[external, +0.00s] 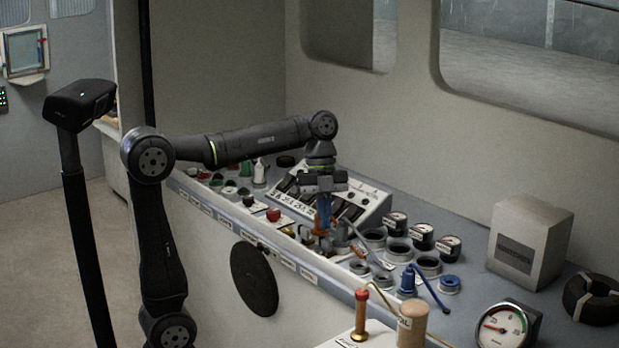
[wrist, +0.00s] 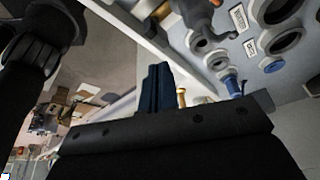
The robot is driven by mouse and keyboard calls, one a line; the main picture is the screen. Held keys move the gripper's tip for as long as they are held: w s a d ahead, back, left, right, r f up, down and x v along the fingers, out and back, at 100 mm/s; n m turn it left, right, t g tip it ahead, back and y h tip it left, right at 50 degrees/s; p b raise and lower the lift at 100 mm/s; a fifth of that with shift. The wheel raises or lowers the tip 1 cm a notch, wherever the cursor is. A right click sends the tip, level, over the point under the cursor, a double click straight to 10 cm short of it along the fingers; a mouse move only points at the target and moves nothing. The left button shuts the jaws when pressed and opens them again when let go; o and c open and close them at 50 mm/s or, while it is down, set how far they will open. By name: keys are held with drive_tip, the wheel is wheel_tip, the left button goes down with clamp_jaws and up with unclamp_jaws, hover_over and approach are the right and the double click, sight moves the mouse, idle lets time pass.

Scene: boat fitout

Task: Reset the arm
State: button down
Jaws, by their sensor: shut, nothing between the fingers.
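My arm reaches from the left over the grey console (external: 465,310) in the external view, with its wrist bent downward. My gripper (external: 323,222) points down above the console's front part, in front of the sloped switch panel (external: 368,204). Its blue fingers are together and hold nothing. In the wrist view my gripper (wrist: 158,72) also shows its blue fingers closed, with the console's edge beyond them. An orange item (external: 327,244) sits right below the fingertips; I cannot tell whether they touch it.
Several round grey sockets (external: 398,250) and small gauges (external: 422,236) stand to the right. A black disc (external: 254,279) is on the front face.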

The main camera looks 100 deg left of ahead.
drive_tip(key=f, duration=0.1)
drive_tip(key=d+f, duration=0.1)
drive_tip(key=f, duration=0.1)
drive_tip(key=s+f, duration=0.1)
drive_tip(key=shift+s+d+f, duration=0.1)
drive_tip(key=shift+d+f, duration=0.1)
drive_tip(key=shift+f, duration=0.15)
drive_tip(key=shift+a, duration=0.6)
